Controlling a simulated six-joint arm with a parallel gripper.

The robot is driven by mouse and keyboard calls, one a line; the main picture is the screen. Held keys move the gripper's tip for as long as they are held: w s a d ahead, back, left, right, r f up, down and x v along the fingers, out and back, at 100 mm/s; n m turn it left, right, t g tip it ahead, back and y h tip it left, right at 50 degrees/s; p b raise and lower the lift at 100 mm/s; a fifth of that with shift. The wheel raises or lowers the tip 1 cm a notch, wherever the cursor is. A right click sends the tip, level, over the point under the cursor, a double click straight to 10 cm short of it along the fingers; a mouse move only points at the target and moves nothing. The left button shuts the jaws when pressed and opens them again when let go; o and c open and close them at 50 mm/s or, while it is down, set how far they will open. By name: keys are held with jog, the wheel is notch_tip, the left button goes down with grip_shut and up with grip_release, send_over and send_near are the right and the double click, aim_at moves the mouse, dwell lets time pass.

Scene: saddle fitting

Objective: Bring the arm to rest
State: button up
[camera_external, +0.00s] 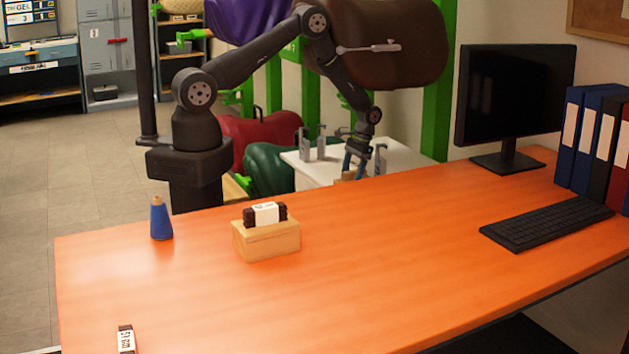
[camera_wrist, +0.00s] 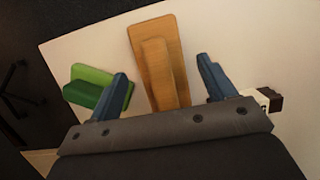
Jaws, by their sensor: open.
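My gripper (camera_external: 357,165) is lowered over the white table behind the orange desk. In the wrist view its two blue fingers (camera_wrist: 162,75) are apart. A wooden piece (camera_wrist: 158,65) with a raised block on a flat base lies between them on the white surface. Gaps show on both sides of it. In the outside view the wooden piece is mostly hidden behind the desk edge and my fingers.
A green piece (camera_wrist: 98,88) is by the left finger; a dark, white-labelled piece (camera_wrist: 268,100) is past the right one. Grey dispensers (camera_external: 305,148) stand nearby.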

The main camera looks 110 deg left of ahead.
notch_tip(320, 180, down, 3)
jog(key=shift+r, duration=0.1)
jog(key=v, duration=1.1)
jog(key=shift+r, duration=0.2)
jog(key=x, duration=1.2)
jog(key=v, duration=0.2)
jog(key=s+d+v, duration=0.1)
jog(key=v, duration=0.5)
jog(key=shift+s+d+r, duration=0.15)
jog(key=shift+r, duration=0.15)
jog(key=s+d+r, duration=1.4)
jog(key=s+d, duration=0.3)
jog(key=d, duration=0.2)
jog(key=w+d+r+m, duration=0.2)
jog(key=w+d+m, duration=0.1)
jog(key=w, duration=0.6)
jog(key=w+d+r+m+y, duration=0.1)
jog(key=w+d+r+m, duration=0.1)
jog(key=w, duration=0.6)
jog(key=shift+w+d+r+m+g, duration=0.2)
jog(key=shift+w+d+m+g, duration=0.2)
